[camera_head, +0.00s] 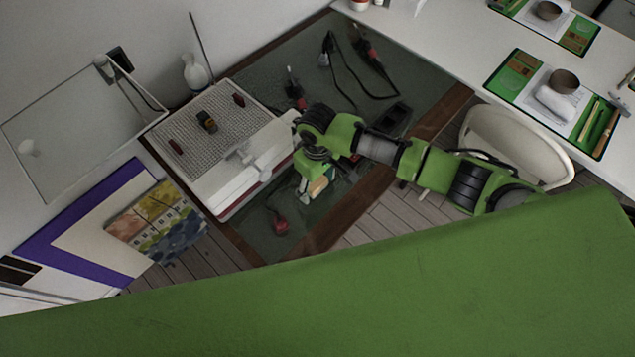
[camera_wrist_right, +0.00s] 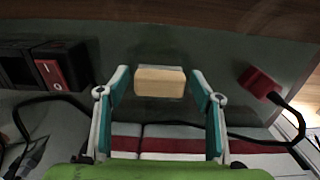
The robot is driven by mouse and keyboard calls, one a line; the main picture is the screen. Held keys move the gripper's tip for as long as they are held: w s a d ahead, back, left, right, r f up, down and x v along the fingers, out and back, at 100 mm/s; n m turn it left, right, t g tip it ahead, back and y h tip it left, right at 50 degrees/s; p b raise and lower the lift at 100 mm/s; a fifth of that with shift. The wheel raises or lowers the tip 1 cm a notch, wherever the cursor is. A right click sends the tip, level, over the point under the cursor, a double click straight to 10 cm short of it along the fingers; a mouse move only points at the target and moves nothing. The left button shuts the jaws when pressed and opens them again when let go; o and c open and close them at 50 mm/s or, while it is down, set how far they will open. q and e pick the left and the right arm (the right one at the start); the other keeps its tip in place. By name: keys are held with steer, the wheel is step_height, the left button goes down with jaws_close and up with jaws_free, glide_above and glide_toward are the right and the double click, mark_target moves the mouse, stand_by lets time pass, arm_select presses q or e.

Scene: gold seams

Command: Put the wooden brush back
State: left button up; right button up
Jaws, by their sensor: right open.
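The wooden brush, as I take it, is the pale wooden block (camera_head: 319,187) at my right gripper in the head view. It also shows in the right wrist view (camera_wrist_right: 160,82), level with the teal fingertips and a greyish strip along its top edge. My right gripper (camera_wrist_right: 160,90) is open, with a narrow gap between each fingertip and the block. In the head view my right gripper (camera_head: 312,189) points down over the dark green mat (camera_head: 313,218), and its wrist hides part of the block. My left gripper is not in view.
A white and red machine with a perforated top (camera_head: 225,145) stands left of the gripper. A red plug (camera_head: 279,224), cables and a power strip (camera_head: 394,119) lie nearby. A white chair (camera_head: 520,140) and a white desk (camera_head: 440,50) are at the right. Wooden edging (camera_head: 345,208) borders the mat.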

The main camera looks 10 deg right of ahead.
mark_target(317, 184)
step_height(317, 184, up, 12)
steer(key=shift+b, duration=0.4)
stand_by(1.3)
